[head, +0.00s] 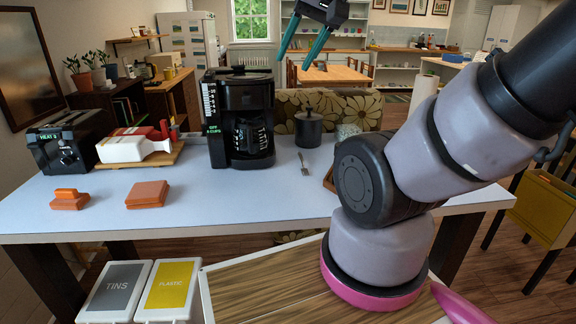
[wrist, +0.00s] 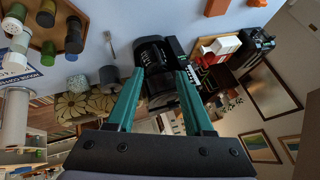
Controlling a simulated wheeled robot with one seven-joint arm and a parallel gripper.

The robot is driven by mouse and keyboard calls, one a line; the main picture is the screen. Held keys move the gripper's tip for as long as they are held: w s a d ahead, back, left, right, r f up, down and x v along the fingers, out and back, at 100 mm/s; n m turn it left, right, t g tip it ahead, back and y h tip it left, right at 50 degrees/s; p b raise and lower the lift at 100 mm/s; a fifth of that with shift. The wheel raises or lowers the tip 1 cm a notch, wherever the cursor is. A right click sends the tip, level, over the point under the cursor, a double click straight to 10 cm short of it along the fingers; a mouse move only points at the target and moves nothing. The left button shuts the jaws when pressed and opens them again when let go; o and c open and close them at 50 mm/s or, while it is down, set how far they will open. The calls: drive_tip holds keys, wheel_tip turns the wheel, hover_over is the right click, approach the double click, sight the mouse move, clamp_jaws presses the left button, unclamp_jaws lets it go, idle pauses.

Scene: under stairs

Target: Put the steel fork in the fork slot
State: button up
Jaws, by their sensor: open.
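The steel fork (head: 304,165) lies on the pale table to the right of the black coffee maker (head: 240,118). It also shows small in the wrist view (wrist: 112,48), near the upper left. My gripper (head: 294,60) is high above and beyond the table's far side, well apart from the fork. Its two teal fingers (wrist: 160,74) are spread with nothing between them. I cannot make out a fork slot in either view; my arm hides part of the table's right side.
A wooden holder with several jars (wrist: 62,14) is near the fork. A black lidded pot (head: 308,128) stands behind it. A toaster (head: 66,142), a red and white appliance (head: 135,146) and orange blocks (head: 147,194) are at the left. The table's front middle is clear.

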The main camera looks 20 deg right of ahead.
drive_tip(key=n+g+h, duration=0.1)
drive_tip(key=h, duration=0.3)
hover_over(302, 159)
drive_tip(key=s+a, duration=0.1)
drive_tip(key=s, duration=0.2)
wheel_tip(302, 159, down, 35)
drive_tip(key=shift+s+r, duration=0.15)
drive_tip(key=shift+r, duration=0.05)
drive_tip(key=shift+x, duration=2.75)
drive_tip(key=shift+s+f, duration=0.1)
drive_tip(key=shift+s, duration=0.05)
clamp_jaws()
